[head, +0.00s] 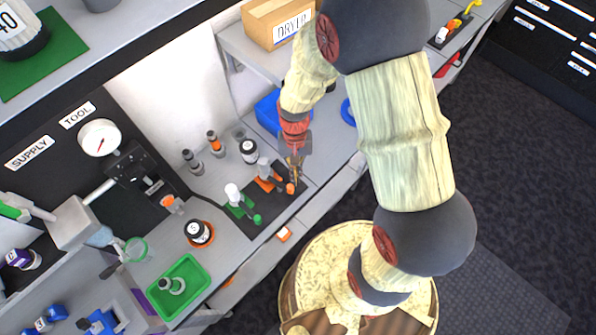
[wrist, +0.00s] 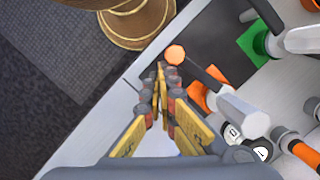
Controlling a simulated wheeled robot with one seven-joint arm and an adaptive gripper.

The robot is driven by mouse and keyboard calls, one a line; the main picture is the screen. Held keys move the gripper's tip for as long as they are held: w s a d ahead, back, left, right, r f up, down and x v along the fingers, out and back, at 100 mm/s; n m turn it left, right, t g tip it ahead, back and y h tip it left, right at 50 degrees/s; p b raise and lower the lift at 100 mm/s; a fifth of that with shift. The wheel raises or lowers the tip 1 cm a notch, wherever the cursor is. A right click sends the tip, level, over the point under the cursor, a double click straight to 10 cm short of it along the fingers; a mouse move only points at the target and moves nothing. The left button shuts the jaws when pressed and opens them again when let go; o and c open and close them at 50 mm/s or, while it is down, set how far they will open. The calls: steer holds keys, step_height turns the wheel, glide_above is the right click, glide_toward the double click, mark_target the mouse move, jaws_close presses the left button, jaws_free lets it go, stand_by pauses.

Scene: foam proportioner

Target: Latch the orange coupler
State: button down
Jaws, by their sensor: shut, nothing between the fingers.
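The orange coupler has a grey cylindrical body (head: 264,168), which also shows in the wrist view (wrist: 243,114), and an orange base (wrist: 204,97). A dark lever arm (wrist: 208,77) runs from it to an orange knob (wrist: 175,54), also in the head view (head: 290,188). The lever sticks out toward the bench's front edge. My gripper (head: 295,170) is shut and empty, pointing down above the knob's end of the lever. In the wrist view its fingertips (wrist: 163,68) are just beside the knob. I cannot tell whether they touch it.
A green coupler (head: 233,193) with a green knob (head: 257,219) stands left of it on the same black mat (head: 275,213). Behind stand a black-and-white jar (head: 249,151) and orange-banded fittings (head: 215,143). A green tray (head: 180,290) lies at the front left.

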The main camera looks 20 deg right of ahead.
steer(key=shift+s+a+m, duration=0.1)
steer(key=shift+s+m, duration=0.15)
steer(key=shift+m, duration=0.25)
steer(key=shift+w, duration=0.1)
stand_by(0.3)
steer(key=shift+w+d, duration=1.15)
steer(key=shift+w, duration=0.2)
steer(key=d+p+v, duration=0.1)
steer(key=v, duration=0.9)
steer(key=shift+a, duration=0.1)
